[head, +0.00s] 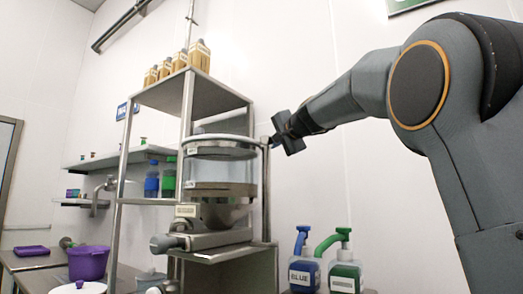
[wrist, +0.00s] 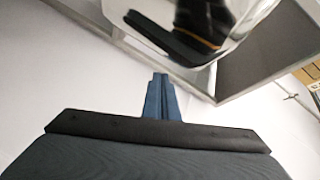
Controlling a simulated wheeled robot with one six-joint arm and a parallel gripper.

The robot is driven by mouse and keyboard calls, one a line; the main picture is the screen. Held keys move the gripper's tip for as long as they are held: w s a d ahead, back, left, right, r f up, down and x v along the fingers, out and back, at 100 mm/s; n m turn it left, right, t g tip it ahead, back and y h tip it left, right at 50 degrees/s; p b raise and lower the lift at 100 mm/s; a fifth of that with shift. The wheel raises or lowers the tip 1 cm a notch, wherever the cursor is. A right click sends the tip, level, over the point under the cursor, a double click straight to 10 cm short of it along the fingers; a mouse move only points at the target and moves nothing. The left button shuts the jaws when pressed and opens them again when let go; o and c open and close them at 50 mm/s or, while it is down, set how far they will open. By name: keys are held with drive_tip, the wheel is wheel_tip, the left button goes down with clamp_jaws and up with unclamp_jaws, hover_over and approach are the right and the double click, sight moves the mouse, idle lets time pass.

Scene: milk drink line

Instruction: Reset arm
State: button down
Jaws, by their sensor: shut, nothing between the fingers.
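My arm reaches in from the right of the head view and points left. My gripper (head: 273,143) is at its end, beside the upper right of the clear hopper. It also shows in the wrist view (wrist: 160,78), with its blue fingers together and nothing between them. The hopper (head: 222,167) is a clear cylinder with a metal rim on a steel stand. In the wrist view the hopper (wrist: 200,25) fills the top, close beyond the fingertips. I cannot tell whether the fingers touch it.
A steel shelf frame (head: 190,95) holds several tan cartons (head: 199,54) on top. A blue pump bottle (head: 302,272) and a green one (head: 345,272) stand low, below my arm. A purple bucket (head: 88,263) is at lower left.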

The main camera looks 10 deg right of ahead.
drive_tip(key=s+d+b, duration=0.1)
drive_tip(key=s+d, duration=0.4)
drive_tip(key=s, duration=0.1)
drive_tip(key=shift+d+r+b, duration=0.3)
drive_tip(key=shift+r+b, duration=0.05)
drive_tip(key=shift+r, duration=0.1)
